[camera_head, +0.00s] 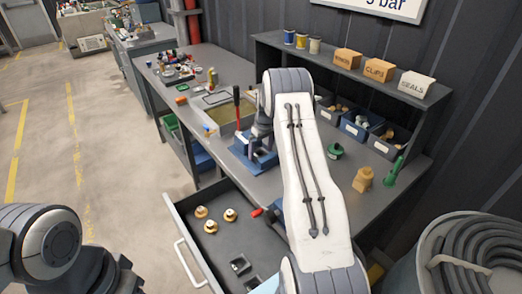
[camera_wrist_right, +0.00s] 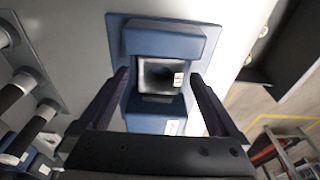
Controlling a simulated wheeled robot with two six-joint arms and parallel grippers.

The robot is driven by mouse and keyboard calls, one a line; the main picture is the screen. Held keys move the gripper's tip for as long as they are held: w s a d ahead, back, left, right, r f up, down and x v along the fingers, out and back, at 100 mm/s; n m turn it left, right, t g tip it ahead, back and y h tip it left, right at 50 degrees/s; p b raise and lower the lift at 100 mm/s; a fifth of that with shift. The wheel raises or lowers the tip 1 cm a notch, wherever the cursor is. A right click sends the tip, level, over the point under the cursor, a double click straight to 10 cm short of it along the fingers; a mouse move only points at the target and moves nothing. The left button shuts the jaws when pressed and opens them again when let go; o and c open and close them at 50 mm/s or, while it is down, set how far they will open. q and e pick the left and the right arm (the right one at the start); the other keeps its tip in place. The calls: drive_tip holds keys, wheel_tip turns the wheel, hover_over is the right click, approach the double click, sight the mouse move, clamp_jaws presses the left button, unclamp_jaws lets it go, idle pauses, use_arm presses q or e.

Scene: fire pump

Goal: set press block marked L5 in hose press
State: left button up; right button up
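The blue hose press (camera_head: 262,160) stands on the workbench, with a red-handled lever (camera_head: 237,112) beside it. In the right wrist view I look into the blue press (camera_wrist_right: 165,40). A dark block (camera_wrist_right: 160,75) with a small white label sits in its opening; I cannot read the label. My right gripper (camera_wrist_right: 160,76) is open, with one finger on each side of the block and a gap to it. In the head view my right arm partly hides the press. Dark blocks (camera_head: 240,265) lie in the open drawer, marks unreadable. My left arm shows at lower left; its fingers do not.
The open drawer (camera_head: 186,235) also holds brass fittings (camera_head: 230,215) and a red-tipped tool. A green item (camera_head: 334,151), a tan fitting (camera_head: 362,179) and blue bins (camera_head: 355,127) are on the bench at right. A bin of coiled hose (camera_head: 470,255) stands at lower right.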

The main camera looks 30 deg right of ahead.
sight(264, 155)
drive_tip(key=shift+r, duration=0.35)
drive_tip(key=shift+r+p, duration=0.55)
drive_tip(key=shift+p, duration=0.1)
wheel_tip(264, 155, up, 11)
drive_tip(key=s+b, duration=0.1)
drive_tip(key=b, duration=0.2)
drive_tip(key=shift+s+r, duration=0.15)
drive_tip(key=shift+s, duration=0.25)
